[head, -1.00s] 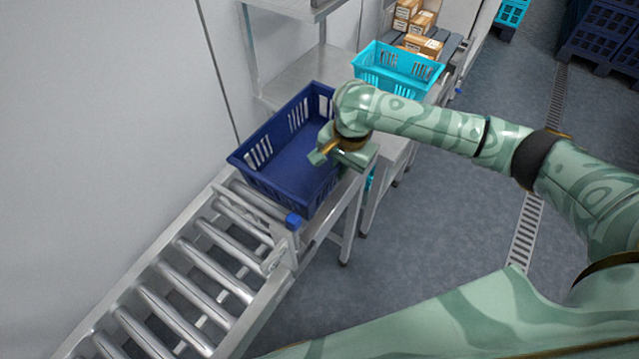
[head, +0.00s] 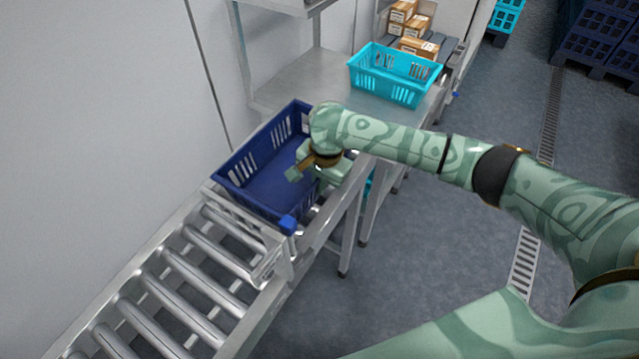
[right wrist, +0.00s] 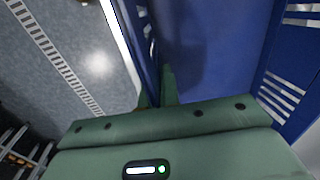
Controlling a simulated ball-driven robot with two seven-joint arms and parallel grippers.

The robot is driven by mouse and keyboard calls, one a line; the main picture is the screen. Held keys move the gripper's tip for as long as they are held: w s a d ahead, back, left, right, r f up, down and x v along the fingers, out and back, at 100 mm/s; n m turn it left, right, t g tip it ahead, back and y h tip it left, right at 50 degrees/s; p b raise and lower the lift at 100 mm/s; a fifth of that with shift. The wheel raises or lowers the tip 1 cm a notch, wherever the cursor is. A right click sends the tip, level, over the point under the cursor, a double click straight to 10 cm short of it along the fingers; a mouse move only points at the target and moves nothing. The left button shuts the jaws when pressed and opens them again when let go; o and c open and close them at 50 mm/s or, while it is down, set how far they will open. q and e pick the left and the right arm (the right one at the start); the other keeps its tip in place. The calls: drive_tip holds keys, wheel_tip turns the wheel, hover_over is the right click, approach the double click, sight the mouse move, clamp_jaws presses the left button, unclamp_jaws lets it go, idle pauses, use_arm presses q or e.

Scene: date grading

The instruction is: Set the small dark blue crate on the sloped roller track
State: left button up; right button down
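The small dark blue crate (head: 240,165) sits at the left of the steel table, its near end at the upper end of the sloped roller track (head: 190,270). How much of it rests on the rollers is hidden. My right gripper (head: 308,178) is at the crate's right wall, one finger inside and one outside. In the right wrist view the fingers (right wrist: 156,90) close around the crate wall (right wrist: 160,25). The crate's inside looks empty. My left gripper is not in view.
A turquoise crate (head: 395,85) stands farther back on the steel table (head: 300,78). Cardboard boxes (head: 415,30) lie behind it. A blue block (head: 288,225) sits at the track's upper right corner. A wall borders the left; the lower rollers are clear.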

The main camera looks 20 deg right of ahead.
drive_tip(key=shift+f, duration=0.1)
drive_tip(key=shift+f+p, duration=0.35)
drive_tip(key=shift+f, duration=0.1)
drive_tip(key=c, duration=1.6)
unclamp_jaws()
drive_tip(key=shift+c, duration=0.2)
drive_tip(key=shift+r+b, duration=0.35)
drive_tip(key=shift+b, duration=0.1)
wheel_tip(320, 180, up, 12)
drive_tip(key=s+p, duration=0.1)
drive_tip(key=p, duration=0.5)
drive_tip(key=shift+s+d+r+p, duration=0.15)
drive_tip(key=shift+d+r+p, duration=0.05)
drive_tip(key=shift+d+p, duration=0.2)
